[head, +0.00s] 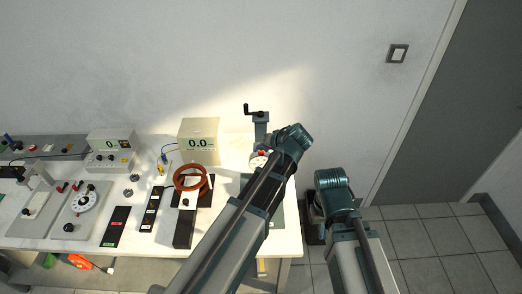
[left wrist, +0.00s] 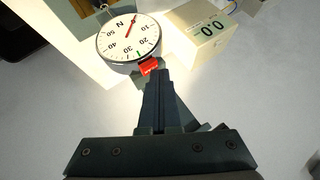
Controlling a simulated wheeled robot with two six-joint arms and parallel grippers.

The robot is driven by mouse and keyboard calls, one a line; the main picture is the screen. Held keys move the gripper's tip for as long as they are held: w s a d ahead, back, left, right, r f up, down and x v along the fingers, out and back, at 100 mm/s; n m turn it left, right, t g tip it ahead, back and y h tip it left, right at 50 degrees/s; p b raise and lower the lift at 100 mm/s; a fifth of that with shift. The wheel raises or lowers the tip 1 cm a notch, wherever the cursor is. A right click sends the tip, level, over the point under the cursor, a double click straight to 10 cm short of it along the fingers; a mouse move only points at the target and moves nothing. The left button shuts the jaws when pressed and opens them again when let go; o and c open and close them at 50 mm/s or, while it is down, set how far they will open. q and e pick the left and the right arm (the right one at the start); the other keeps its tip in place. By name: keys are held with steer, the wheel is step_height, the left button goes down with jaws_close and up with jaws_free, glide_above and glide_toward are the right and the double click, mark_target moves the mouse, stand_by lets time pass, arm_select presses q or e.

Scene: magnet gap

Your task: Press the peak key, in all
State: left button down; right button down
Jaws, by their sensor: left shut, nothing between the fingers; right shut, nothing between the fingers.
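A round white dial gauge marked N (left wrist: 126,40) has a red needle. A small red key (left wrist: 149,66) with unreadable lettering sits at its rim. In the head view the gauge (head: 258,161) stands at the table's right end, partly behind my left arm. My left gripper (left wrist: 158,76) is shut and empty, its fingertips close to the red key; I cannot tell whether they touch. Its fingers are hidden behind the arm in the head view. My right gripper (head: 315,213) hangs low right of the table, mostly hidden by its own arm.
A cream box reading 0.0 (head: 198,141) stands left of the gauge; it also shows in the left wrist view (left wrist: 203,29). An orange coil (head: 188,178), black bars and other instruments fill the table leftward. The floor at right is clear.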

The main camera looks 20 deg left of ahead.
arm_select(q)
steer(key=shift+r+p, duration=0.55)
steer(key=shift+r, duration=0.15)
step_height(320, 180, up, 5)
steer(key=p, duration=0.5)
stand_by(0.6)
steer(key=s+d+f+m+g+h+b, duration=0.1)
steer(key=s+d+f+g+h+b, duration=0.1)
steer(key=s+d+f, duration=0.2)
steer(key=s+d+f+m+g+h+b, duration=0.2)
steer(key=s+f, duration=0.4)
steer(key=s, duration=0.5)
steer(key=s+d+f+m+g+h+b, duration=0.2)
steer(key=s+d+f+b, duration=0.2)
steer(key=s, duration=0.4)
steer(key=shift+d+f, duration=0.45)
steer(key=shift+d, duration=0.8)
